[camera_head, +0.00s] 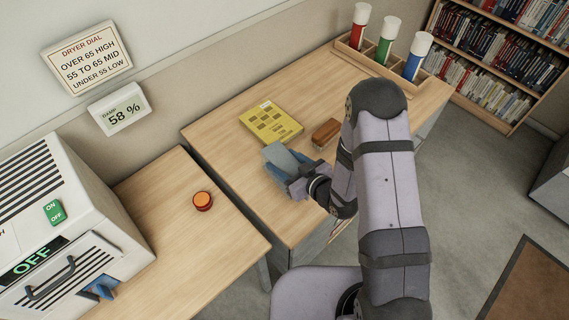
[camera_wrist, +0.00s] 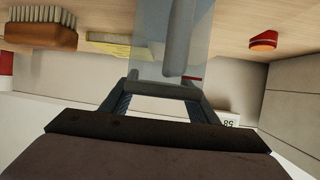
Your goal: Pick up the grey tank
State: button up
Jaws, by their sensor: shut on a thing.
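The grey tank (camera_head: 283,157) is a pale blue-grey, partly see-through piece at the end of my gripper (camera_head: 293,179), over the near left part of the right-hand desk in the head view. My gripper is shut on it. In the wrist view the tank (camera_wrist: 150,45) shows beyond the fingers of my gripper (camera_wrist: 163,89), with a darker grey bar along it. The fingers hide part of the tank. I cannot tell how far it is from the desk top.
A yellow book (camera_head: 271,123) and a brown brush (camera_head: 326,133) lie close by on the desk (camera_head: 237,162). A rack (camera_head: 372,62) with red, green and blue tubes stands behind. An orange knob-like disc (camera_head: 202,201) and a dryer marked OFF (camera_head: 60,215) are left.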

jog(key=shift+r+b, duration=0.6)
jog(key=shift+r, duration=3.9)
